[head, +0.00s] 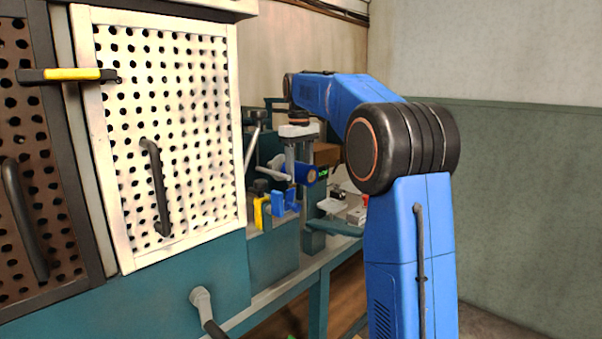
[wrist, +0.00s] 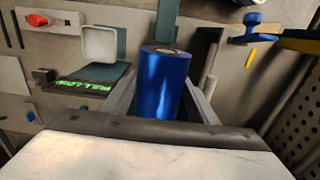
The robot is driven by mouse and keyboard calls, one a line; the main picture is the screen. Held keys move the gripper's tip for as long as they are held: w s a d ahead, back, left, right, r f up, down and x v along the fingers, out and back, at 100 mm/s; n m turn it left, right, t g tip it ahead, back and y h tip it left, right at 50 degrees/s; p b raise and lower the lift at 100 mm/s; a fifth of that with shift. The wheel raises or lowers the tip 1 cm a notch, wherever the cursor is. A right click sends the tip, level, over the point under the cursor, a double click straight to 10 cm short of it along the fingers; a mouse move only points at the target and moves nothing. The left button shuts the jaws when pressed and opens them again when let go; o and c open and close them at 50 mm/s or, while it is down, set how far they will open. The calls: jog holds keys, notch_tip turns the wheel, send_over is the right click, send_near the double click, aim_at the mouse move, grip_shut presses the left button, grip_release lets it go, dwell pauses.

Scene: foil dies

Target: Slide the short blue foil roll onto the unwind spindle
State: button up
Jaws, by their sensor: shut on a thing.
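My gripper (head: 299,165) points down at the machine and is shut on the short blue foil roll (head: 307,174). The roll lies on its side in the head view, with its tan core end facing right. In the wrist view the blue roll (wrist: 158,84) sits between the two grey fingers of my gripper (wrist: 160,97), its core opening at the far end. I cannot make out the unwind spindle clearly in either view, nor whether the roll touches it.
A white perforated guard door (head: 168,120) stands left of my arm. Blue (head: 285,201) and yellow (head: 259,212) parts sit just below the roll. In the wrist view, a dark plate with green lettering (wrist: 92,84), a white box (wrist: 100,44) and a red knob (wrist: 42,19) lie left.

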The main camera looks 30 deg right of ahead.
jog(key=shift+w+a, duration=0.2)
jog(key=shift+w, duration=0.4)
jog(key=shift+w+a, duration=0.2)
jog(key=shift+w, duration=0.35)
jog(key=o, duration=1.4)
